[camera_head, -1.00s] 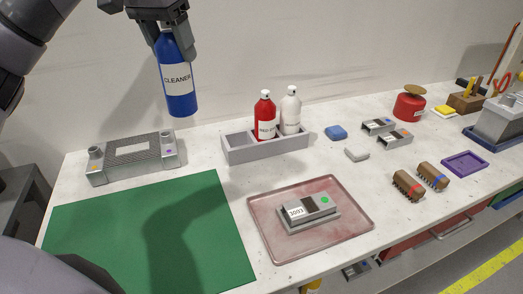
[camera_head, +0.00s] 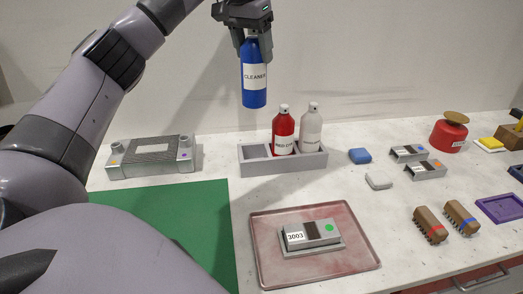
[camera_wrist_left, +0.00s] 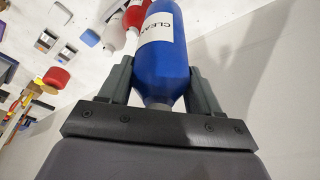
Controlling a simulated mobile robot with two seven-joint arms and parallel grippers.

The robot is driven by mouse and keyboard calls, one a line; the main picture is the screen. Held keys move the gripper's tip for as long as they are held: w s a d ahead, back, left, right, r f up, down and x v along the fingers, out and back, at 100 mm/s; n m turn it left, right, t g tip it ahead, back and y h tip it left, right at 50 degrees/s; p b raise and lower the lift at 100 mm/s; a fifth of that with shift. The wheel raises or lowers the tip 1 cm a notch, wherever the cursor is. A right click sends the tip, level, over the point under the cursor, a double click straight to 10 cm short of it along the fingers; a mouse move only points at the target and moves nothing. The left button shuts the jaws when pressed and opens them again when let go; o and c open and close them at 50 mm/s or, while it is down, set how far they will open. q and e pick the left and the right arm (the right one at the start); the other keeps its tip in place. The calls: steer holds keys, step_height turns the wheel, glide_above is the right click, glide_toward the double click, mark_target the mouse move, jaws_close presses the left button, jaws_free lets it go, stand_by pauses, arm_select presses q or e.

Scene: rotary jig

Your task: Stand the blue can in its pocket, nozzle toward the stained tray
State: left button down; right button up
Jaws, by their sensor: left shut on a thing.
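The blue can (camera_head: 255,86), labelled CLEANER, hangs upright in my left gripper (camera_head: 252,40), which is shut on its top end. In the left wrist view the can (camera_wrist_left: 163,65) sits between the two fingers. It is in the air above the left end of the grey can rack (camera_head: 283,163). The rack's left pocket (camera_head: 256,151) is empty. A red can (camera_head: 283,132) and a white can (camera_head: 311,130) stand in the other pockets. The stained tray (camera_head: 262,270) lies in front of the rack. The blue can's nozzle is hidden by the gripper. My right gripper is not in view.
A grey metal part numbered 3003 (camera_head: 312,234) lies on the tray. A grey jig (camera_head: 152,158) stands left of the rack. A green mat (camera_head: 213,215) lies front left. A blue block (camera_head: 360,156) and white block (camera_head: 378,181) lie right of the rack.

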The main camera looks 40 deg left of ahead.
mark_target(246, 91)
arm_select(q)
step_height(246, 91, down, 14)
steer(key=shift+s+a+b, duration=0.1)
steer(key=shift+b, duration=0.6)
steer(key=shift+f, duration=2.5)
steer(key=shift+f, duration=0.15)
steer(key=shift+c, duration=1)
jaws_free()
steer(key=v, duration=1.2)
